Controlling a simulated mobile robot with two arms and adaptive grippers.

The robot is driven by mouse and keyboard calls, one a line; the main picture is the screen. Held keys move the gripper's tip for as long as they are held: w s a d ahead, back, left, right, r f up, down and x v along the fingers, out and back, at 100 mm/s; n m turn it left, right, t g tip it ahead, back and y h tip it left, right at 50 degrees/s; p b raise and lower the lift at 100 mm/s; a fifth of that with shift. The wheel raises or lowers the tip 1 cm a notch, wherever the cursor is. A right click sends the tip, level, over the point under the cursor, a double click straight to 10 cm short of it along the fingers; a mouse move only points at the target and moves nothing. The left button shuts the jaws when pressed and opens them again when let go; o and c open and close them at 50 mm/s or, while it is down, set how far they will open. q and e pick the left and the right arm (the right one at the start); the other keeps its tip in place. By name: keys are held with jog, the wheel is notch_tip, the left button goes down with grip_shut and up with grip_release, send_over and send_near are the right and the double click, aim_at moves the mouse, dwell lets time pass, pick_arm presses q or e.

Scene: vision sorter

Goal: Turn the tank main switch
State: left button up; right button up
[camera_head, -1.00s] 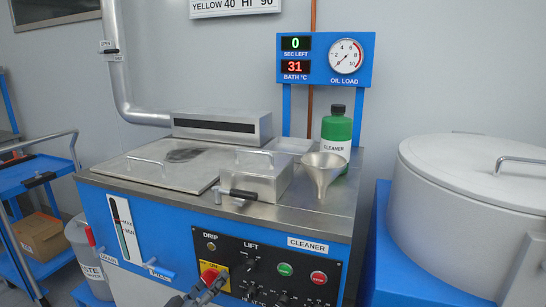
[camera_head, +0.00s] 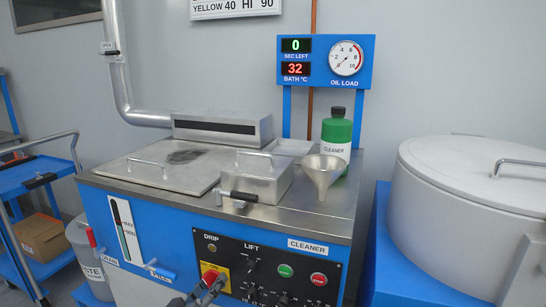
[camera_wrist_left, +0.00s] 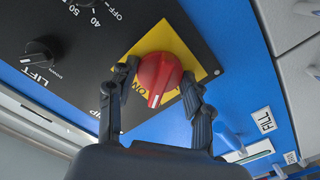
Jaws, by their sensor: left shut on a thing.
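The tank main switch is a red rotary knob (camera_head: 209,275) on a yellow plate, at the lower left of the black control panel in the head view. In the left wrist view the red knob (camera_wrist_left: 158,75) has a white mark that points toward the gripper's palm, near the letters ON on the yellow plate (camera_wrist_left: 152,42). My left gripper (camera_wrist_left: 160,90) is shut on the knob, with one dark finger on each side. In the head view my left gripper (camera_head: 206,289) comes up from the bottom edge and partly covers the knob. My right gripper is out of view.
The black panel (camera_head: 262,251) carries a green button (camera_head: 286,271), a red button (camera_head: 318,279) and dark knobs. Above it are a metal lidded box (camera_head: 257,180), a funnel (camera_head: 321,172) and a green cleaner bottle (camera_head: 337,130). A white drum (camera_head: 460,220) stands at right.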

pick_arm(q)
jog(key=shift+r+m+p, duration=0.25)
jog(key=shift+m+p, duration=0.1)
jog(key=shift+m, duration=0.85)
jog(key=shift+w+r+m+p, duration=0.1)
jog(key=shift+m+p, duration=0.25)
jog(key=shift+m, duration=1.85)
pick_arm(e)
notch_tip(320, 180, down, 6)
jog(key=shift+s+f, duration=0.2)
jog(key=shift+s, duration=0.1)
pick_arm(q)
jog(key=o, duration=1)
jog(key=shift+o, duration=0.6)
jog(key=shift+w+d+f, duration=0.1)
jog(key=shift+f, duration=0.15)
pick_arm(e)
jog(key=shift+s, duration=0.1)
